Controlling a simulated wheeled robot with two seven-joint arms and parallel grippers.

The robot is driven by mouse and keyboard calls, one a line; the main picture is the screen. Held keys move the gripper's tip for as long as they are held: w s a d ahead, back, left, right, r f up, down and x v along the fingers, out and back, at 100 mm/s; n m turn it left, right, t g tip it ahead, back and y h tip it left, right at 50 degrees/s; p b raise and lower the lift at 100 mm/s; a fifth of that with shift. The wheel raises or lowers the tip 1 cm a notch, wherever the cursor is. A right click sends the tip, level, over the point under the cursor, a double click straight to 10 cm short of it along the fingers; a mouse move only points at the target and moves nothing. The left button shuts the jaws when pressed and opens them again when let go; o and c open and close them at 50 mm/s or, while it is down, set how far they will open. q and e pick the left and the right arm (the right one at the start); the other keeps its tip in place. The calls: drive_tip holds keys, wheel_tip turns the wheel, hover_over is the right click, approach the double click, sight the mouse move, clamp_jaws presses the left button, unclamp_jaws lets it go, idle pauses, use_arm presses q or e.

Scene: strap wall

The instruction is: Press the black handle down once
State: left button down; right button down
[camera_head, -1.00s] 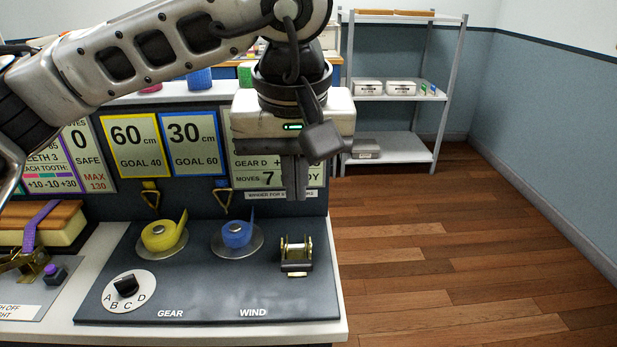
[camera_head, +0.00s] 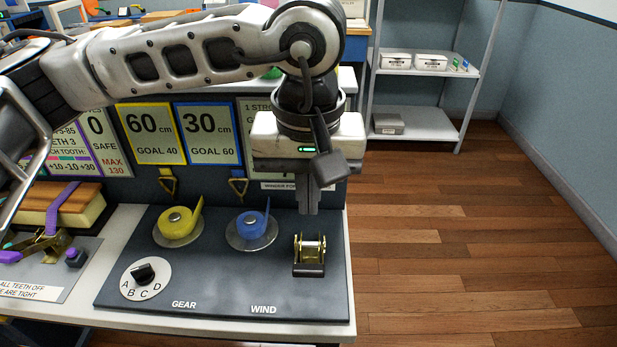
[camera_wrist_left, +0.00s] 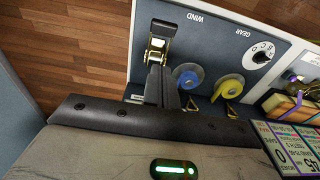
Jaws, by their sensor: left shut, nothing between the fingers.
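The black handle (camera_head: 309,270) is the dark bar at the front of a small brass ratchet (camera_head: 310,246), on the right part of the dark grey panel (camera_head: 180,290). In the left wrist view the black handle (camera_wrist_left: 163,28) shows at the top, beyond the ratchet's brass body (camera_wrist_left: 155,50). My left gripper (camera_head: 307,211) is shut and empty, its fingers pointing down above and behind the ratchet, apart from the handle. In the left wrist view the fingertips (camera_wrist_left: 159,70) appear just short of the ratchet. My right gripper is not in view.
A yellow spool (camera_head: 178,224), a blue spool (camera_head: 251,229) and a lettered gear dial (camera_head: 145,278) sit left of the ratchet. Display boards (camera_head: 209,133) stand behind, partly hidden by my arm. A metal shelf (camera_head: 420,122) stands at the back right; open wooden floor lies right of the bench.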

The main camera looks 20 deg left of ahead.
use_arm(q)
drive_tip(key=p, duration=0.1)
hover_over(308, 264)
wheel_tip(308, 264, down, 8)
drive_tip(key=shift+w+r, duration=0.15)
drive_tip(key=shift+r, duration=0.1)
drive_tip(key=shift+s+f, duration=0.25)
drive_tip(key=shift+f, duration=0.3)
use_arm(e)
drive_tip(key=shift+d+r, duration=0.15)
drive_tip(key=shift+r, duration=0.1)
